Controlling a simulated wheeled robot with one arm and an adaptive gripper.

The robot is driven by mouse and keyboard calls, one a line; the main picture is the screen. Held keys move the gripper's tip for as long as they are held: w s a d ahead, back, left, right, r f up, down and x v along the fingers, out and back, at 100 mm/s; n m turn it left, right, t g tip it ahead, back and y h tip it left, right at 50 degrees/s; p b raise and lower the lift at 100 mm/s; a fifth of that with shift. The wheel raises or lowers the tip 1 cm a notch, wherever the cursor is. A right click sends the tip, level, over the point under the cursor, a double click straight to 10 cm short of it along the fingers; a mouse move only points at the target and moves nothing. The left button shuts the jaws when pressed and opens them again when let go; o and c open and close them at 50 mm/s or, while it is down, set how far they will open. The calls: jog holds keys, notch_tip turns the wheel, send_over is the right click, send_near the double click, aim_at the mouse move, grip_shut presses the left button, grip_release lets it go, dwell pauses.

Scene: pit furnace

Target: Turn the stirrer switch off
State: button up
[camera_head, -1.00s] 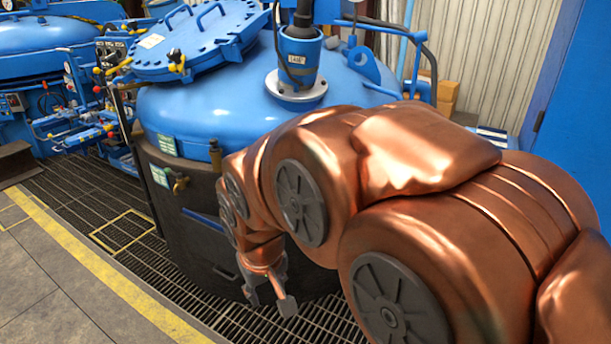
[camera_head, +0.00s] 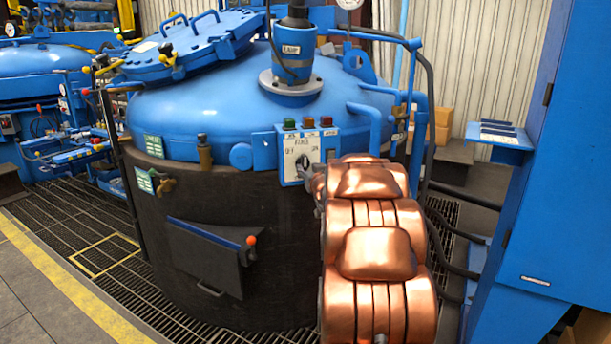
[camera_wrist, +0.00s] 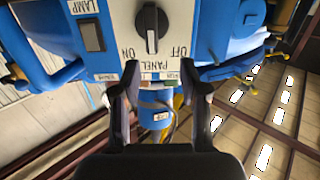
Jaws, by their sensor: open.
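A control box (camera_head: 308,148) is mounted on the front of the blue furnace lid. In the wrist view, upside down, its white face (camera_wrist: 180,20) carries a black rotary knob (camera_wrist: 152,30) between the words ON and OFF. PANEL is printed near it. The knob's white line looks roughly vertical there; which word it selects is unclear. A dark rocker switch (camera_wrist: 92,36) beside it is marked LAMP. No stirrer label is readable. My gripper (camera_wrist: 160,92) is open and empty, its fingers apart in front of the box. In the head view my gripper is mostly hidden by my copper arm.
Green and red buttons (camera_head: 308,122) top the box. A blue pipe (camera_head: 372,118) stands just right of it. Brass valves (camera_head: 204,152) and a dark hatch (camera_head: 205,255) lie left. A blue cabinet (camera_head: 545,200) with a small shelf (camera_head: 500,138) stands right. The grating left is clear.

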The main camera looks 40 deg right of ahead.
aim_at(305, 160)
jog(key=shift+t, duration=0.3)
jog(key=x, duration=0.4)
jog(key=d+x, duration=0.1)
jog(key=x, duration=0.1)
jog(key=shift+s+d+f+b, duration=0.1)
jog(key=shift+s+f+b, duration=0.1)
jog(key=shift+b, duration=0.2)
jog(key=shift+w+d+r, duration=0.15)
jog(key=shift+w+d, duration=0.15)
jog(key=shift+w, duration=0.25)
jog(key=shift+w+d, duration=0.2)
jog(key=shift+w, duration=0.2)
grip_shut()
